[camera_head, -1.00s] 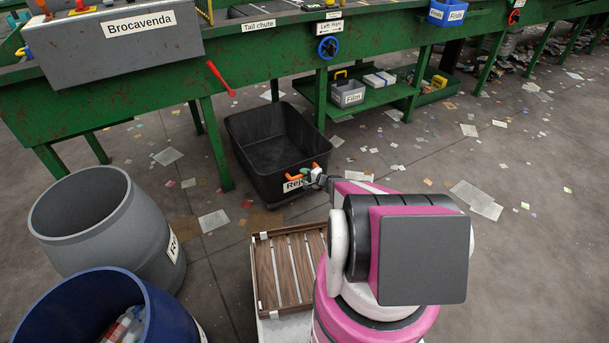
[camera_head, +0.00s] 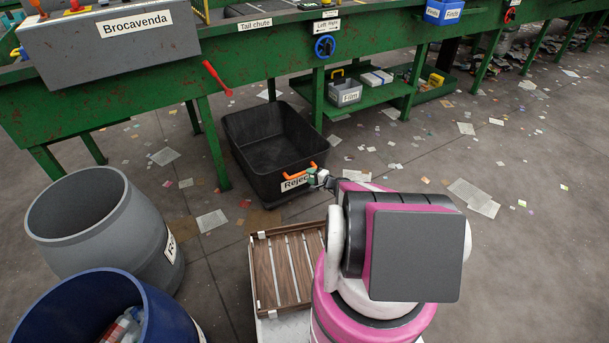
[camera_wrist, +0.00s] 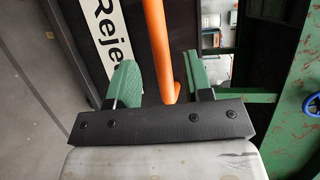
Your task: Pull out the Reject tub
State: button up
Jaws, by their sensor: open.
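The Reject tub (camera_head: 262,165) is a black open bin on the floor, partly beneath the green sorting belt. It looks empty, and its near wall carries a white "Reject" label, also in the wrist view (camera_wrist: 106,40). An orange handle (camera_head: 290,171) sits on its near rim. My gripper (camera_head: 318,176) is at the right end of this handle. In the wrist view my green-fingered gripper (camera_wrist: 162,80) is open, with the orange handle (camera_wrist: 155,40) showing between the fingers. I cannot tell whether either finger touches it.
A wooden slatted crate (camera_head: 262,285) lies just in front of the tub. A grey barrel (camera_head: 80,235) and a blue barrel (camera_head: 165,325) stand left. Belt legs (camera_head: 213,145) flank the tub. Scattered papers (camera_head: 473,198) lie on open floor to the right.

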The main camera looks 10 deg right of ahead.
jog(key=shift+v, duration=2.7)
jog(key=s+a+r+n+g+h, duration=0.1)
jog(key=s+a+r+n+g, duration=0.75)
jog(key=a+r, duration=0.45)
jog(key=s+d+r+n+g+h, duration=0.2)
jog(key=s+r+g+h, duration=0.1)
jog(key=s+r+h, duration=0.6)
notch_tip(320, 180, up, 4)
jog(key=shift+s+d+r, duration=0.2)
jog(key=shift+s+d, duration=0.05)
jog(key=shift+d, duration=0.05)
jog(key=shift+g, duration=0.25)
